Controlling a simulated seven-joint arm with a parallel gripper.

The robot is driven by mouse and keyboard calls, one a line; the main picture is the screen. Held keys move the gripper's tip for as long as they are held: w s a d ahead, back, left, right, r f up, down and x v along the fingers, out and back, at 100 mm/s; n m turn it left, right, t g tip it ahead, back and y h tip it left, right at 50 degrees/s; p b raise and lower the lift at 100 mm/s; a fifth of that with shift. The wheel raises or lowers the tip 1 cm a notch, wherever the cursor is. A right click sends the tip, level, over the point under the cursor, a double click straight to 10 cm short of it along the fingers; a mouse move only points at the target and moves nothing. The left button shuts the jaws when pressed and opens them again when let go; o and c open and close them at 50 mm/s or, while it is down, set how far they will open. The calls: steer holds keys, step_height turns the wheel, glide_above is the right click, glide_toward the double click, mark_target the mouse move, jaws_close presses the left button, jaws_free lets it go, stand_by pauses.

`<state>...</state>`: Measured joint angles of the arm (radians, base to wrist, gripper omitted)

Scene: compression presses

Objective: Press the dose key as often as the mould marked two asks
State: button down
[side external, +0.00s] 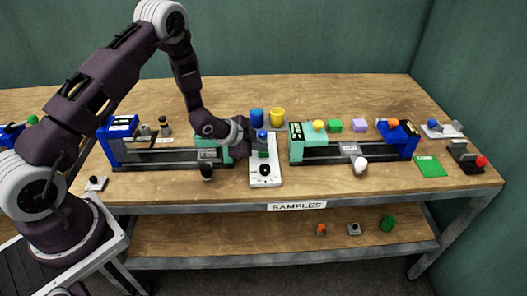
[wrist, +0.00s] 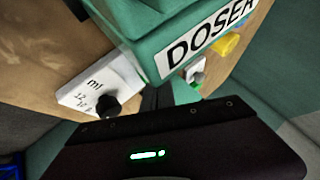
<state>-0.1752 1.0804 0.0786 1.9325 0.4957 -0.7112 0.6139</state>
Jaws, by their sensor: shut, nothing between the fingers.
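The doser stands mid-table, with a white base (side external: 265,180) and a black knob (side external: 265,169). In the wrist view its green body (wrist: 150,22) carries a DOSER label (wrist: 208,38), and a white panel (wrist: 98,82) bears "ml" and numbers beside a black knob (wrist: 106,104). A small pale block with a grey top (wrist: 195,72) shows beyond the label; I cannot tell if it is the dose key. My gripper (wrist: 157,95) is shut and empty, close to the doser, its tips partly hidden. It covers part of the doser in the side view (side external: 259,143). No mould marking is readable.
A blue-ended press (side external: 120,150) stands left and a teal-and-blue press (side external: 350,152) right, both with dark rails. A green plate (side external: 430,166) lies right. Several small pieces sit on the SAMPLES shelf (side external: 270,240).

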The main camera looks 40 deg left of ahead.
mark_target(261, 153)
steer(key=shift+f, duration=0.2)
steer(key=shift+r, duration=0.1)
stand_by(0.4)
steer(key=shift+r, duration=0.8)
steer(key=shift+r, duration=0.1)
steer(key=shift+r, duration=2.45)
